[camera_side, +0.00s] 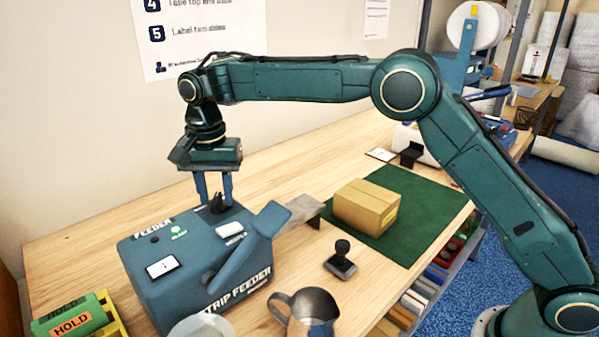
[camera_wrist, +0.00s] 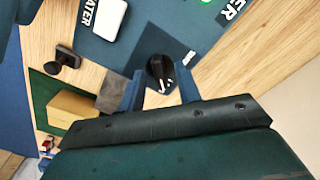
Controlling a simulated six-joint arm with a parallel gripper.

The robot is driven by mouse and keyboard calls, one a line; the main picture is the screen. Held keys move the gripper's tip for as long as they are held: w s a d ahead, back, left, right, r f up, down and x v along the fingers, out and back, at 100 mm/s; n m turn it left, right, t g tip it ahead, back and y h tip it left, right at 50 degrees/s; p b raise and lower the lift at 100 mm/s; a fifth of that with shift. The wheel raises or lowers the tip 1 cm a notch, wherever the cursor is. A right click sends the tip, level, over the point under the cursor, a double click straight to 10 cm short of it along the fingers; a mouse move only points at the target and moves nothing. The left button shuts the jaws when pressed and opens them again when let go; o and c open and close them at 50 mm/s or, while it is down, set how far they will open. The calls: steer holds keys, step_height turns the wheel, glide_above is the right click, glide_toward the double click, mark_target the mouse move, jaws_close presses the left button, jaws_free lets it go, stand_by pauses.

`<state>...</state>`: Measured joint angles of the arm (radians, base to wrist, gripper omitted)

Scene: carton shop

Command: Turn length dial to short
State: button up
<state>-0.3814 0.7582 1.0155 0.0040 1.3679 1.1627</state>
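The blue strip feeder (camera_side: 200,268) stands at the left of the bench. Its black dial (camera_side: 217,204) is a small knob at the rear of the feeder's top. In the wrist view the dial (camera_wrist: 161,70) shows a pale pointer mark at its lower end, near the gripper. My gripper (camera_side: 214,200) points down at the dial. In the wrist view my gripper (camera_wrist: 160,84) is open, one finger on each side of the dial, with a gap visible. I cannot tell whether the fingertips touch it. Any length markings around the dial are too small to read.
The feeder top also carries a green button (camera_side: 179,231), a white water button (camera_side: 230,230) and a white display (camera_side: 163,267). A carton (camera_side: 367,206) sits on a green mat (camera_side: 420,190).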

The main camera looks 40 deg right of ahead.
jaws_close()
steer(key=shift+n, duration=0.3)
steer(key=n, duration=0.8)
steer(key=shift+n, duration=0.4)
steer(key=n, duration=0.8)
steer(key=shift+n, duration=0.3)
